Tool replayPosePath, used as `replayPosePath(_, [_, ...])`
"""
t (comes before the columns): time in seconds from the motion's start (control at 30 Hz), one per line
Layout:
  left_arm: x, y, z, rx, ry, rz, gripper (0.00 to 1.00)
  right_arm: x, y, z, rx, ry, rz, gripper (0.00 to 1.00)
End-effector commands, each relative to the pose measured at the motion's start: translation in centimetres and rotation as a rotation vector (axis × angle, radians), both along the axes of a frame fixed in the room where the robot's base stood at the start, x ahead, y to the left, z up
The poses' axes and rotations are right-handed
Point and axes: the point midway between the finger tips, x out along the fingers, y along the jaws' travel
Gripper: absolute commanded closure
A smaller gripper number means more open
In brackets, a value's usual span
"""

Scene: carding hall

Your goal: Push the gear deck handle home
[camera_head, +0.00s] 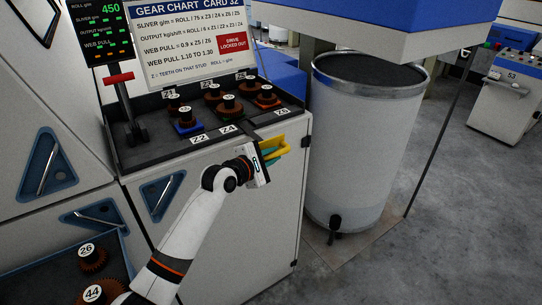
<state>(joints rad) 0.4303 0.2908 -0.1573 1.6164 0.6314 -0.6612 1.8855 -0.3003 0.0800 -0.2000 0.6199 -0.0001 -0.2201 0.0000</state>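The gear deck (165,153) is a dark shallow tray on top of a white cabinet, with several brown gears on studs. A lever with a red crossbar grip (119,78) stands nearly upright at the deck's left end; it may be the handle. My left gripper (266,166) is at the cabinet's front right, below the deck and well away from the red grip. Beside it is a yellow piece (288,146) with a green part, partly hidden by the gripper. I cannot tell whether they touch or whether the fingers are shut. My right gripper is not in view.
A gear chart (190,42) with a red "drive locked out" sign stands behind the deck, next to a display (99,30). A tall grey can (358,140) stands close to the cabinet's right. A blue-edged tray (126,268) holds gears at lower left.

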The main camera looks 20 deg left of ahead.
Motion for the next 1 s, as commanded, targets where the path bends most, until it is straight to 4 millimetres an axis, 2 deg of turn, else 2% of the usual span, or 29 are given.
replayPosePath(0.17, [0.3, 0.3, -0.3, -0.001, 0.005, 0.000, 1.00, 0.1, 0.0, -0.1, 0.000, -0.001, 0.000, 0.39])
replayPosePath(0.4, [3.3, 4.2, -0.4, -0.001, 0.004, 0.003, 1.00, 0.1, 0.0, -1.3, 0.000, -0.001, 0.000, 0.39])
replayPosePath(0.5, [4.1, 5.2, -0.3, -0.002, 0.002, 0.003, 1.00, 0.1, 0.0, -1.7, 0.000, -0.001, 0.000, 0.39])
replayPosePath(0.83, [4.4, 5.7, 0.0, -0.001, 0.000, 0.004, 1.00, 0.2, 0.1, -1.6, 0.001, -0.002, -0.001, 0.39])
replayPosePath(0.87, [4.4, 5.7, 0.0, -0.001, 0.000, 0.004, 0.81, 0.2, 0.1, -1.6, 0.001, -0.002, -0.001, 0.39])
replayPosePath(0.9, [4.4, 5.7, 0.0, -0.001, 0.000, 0.004, 0.75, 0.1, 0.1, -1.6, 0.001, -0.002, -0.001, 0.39])
replayPosePath(1.0, [4.3, 5.7, 0.0, -0.001, 0.001, 0.003, 0.75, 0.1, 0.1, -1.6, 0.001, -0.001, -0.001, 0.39])
